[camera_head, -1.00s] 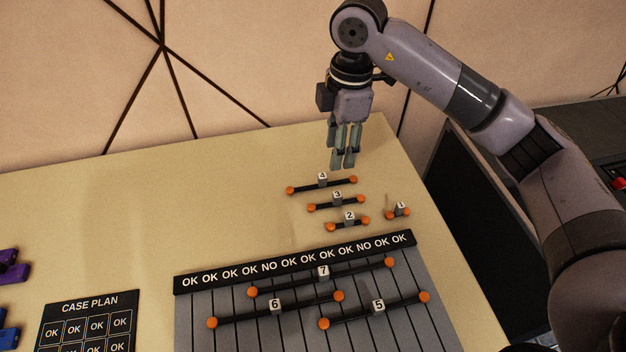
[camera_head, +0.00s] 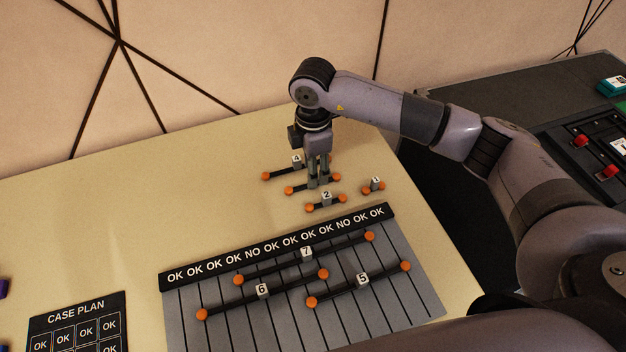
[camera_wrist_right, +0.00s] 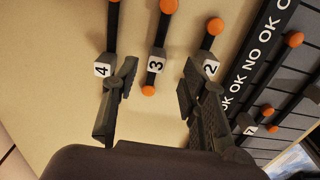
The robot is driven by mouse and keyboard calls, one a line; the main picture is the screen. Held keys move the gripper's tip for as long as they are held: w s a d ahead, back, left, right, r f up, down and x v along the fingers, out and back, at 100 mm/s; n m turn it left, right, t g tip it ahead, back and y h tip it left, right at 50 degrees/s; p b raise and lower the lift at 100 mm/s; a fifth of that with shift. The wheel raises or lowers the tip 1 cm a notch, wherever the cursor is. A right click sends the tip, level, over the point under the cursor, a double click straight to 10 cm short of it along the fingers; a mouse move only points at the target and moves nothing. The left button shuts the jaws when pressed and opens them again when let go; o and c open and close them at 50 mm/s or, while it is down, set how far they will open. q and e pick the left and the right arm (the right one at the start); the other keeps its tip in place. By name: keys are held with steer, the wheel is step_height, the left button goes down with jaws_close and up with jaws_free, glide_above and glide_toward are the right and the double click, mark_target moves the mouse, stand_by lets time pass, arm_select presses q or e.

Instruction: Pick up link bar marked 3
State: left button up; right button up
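Link bar 3 (camera_head: 298,189) is a black bar with orange ball ends, lying on the tan table between link bars 4 and 2. In the wrist view its white cube marked 3 (camera_wrist_right: 156,60) shows in the gap between my fingers. My right gripper (camera_head: 318,183) points down over bar 3 and hides its label and middle in the head view. The gripper's fingers (camera_wrist_right: 150,85) are apart, with bar 3 between them, not visibly clamped. I cannot tell the exact height of the fingertips. My left gripper is out of view.
Link bar 4 (camera_head: 279,174) lies just behind, close to one finger. Link bar 2 (camera_head: 318,206) lies just in front, close to the other. Link bar 1 (camera_head: 373,187) is to the right. The grey board (camera_head: 190,330) holds bars 5, 6 and 7.

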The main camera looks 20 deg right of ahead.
steer(key=f, duration=0.4)
steer(key=shift+w, duration=0.2)
steer(key=shift+c, duration=0.4)
jaws_close()
